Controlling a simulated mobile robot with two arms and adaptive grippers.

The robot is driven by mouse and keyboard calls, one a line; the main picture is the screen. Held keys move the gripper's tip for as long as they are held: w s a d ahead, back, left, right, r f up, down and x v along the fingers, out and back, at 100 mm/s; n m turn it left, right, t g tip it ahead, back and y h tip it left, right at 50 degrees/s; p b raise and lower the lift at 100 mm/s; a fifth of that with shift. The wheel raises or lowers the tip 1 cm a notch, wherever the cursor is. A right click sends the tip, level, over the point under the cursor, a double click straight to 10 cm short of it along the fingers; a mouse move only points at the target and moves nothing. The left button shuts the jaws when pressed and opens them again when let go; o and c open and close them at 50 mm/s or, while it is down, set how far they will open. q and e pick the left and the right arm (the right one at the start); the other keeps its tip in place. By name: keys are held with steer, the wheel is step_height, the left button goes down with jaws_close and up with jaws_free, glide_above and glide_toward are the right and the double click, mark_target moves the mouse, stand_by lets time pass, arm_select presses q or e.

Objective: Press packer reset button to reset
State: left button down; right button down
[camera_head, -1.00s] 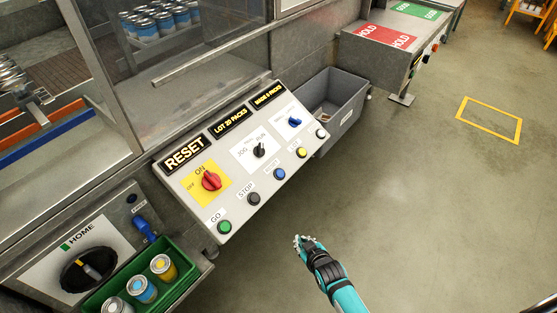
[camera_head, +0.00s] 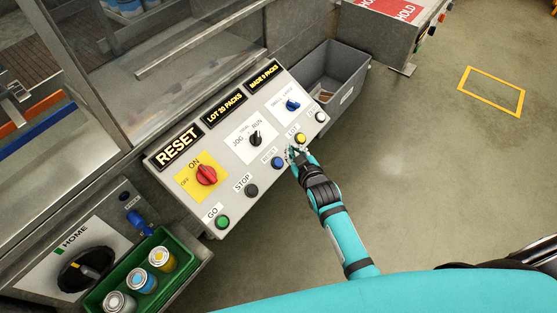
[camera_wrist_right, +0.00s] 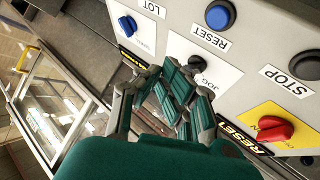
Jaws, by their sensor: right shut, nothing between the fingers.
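The control panel (camera_head: 232,168) slopes below the machine window. Its blue reset button (camera_head: 278,162) sits in the lower row, between the black stop button (camera_head: 251,191) and the yellow lot button (camera_head: 300,138). The reset button also shows in the right wrist view (camera_wrist_right: 220,15), near the top edge with its label upside down. My right gripper (camera_head: 297,153) is shut and empty. In the head view its tips appear just right of the reset button and below the yellow one; I cannot tell whether they touch the panel. My left gripper is not in view.
A green go button (camera_head: 222,222), a red on/off knob (camera_head: 206,175) and a black jog/run knob (camera_head: 256,139) share the panel. A grey bin (camera_head: 335,85) stands beyond it. A green tray (camera_head: 115,278) with cans is at lower left. Floor at right is clear.

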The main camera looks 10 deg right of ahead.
steer(key=b, duration=0.8)
glide_above(278, 163)
steer(key=s+d, duration=0.1)
steer(key=s, duration=0.1)
step_height(278, 163, down, 7)
steer(key=shift+w+f+b, duration=0.25)
steer(key=shift+f+b, duration=0.1)
steer(key=shift+b, duration=0.05)
steer(key=shift+f, duration=0.15)
stand_by(0.3)
steer(key=shift+w+a+f, duration=0.15)
steer(key=shift+f, duration=0.1)
steer(key=shift+w+a+f+b, duration=0.15)
steer(key=shift+f+b, duration=0.25)
steer(key=shift+b, duration=0.15)
stand_by(0.6)
steer(key=shift+s+d+r+p, duration=0.2)
steer(key=shift+r+p, duration=0.2)
steer(key=shift+p, duration=0.15)
steer(key=shift+s+d+r+p, duration=0.1)
steer(key=shift+s+r+p, duration=0.05)
steer(key=shift+r+p, duration=0.3)
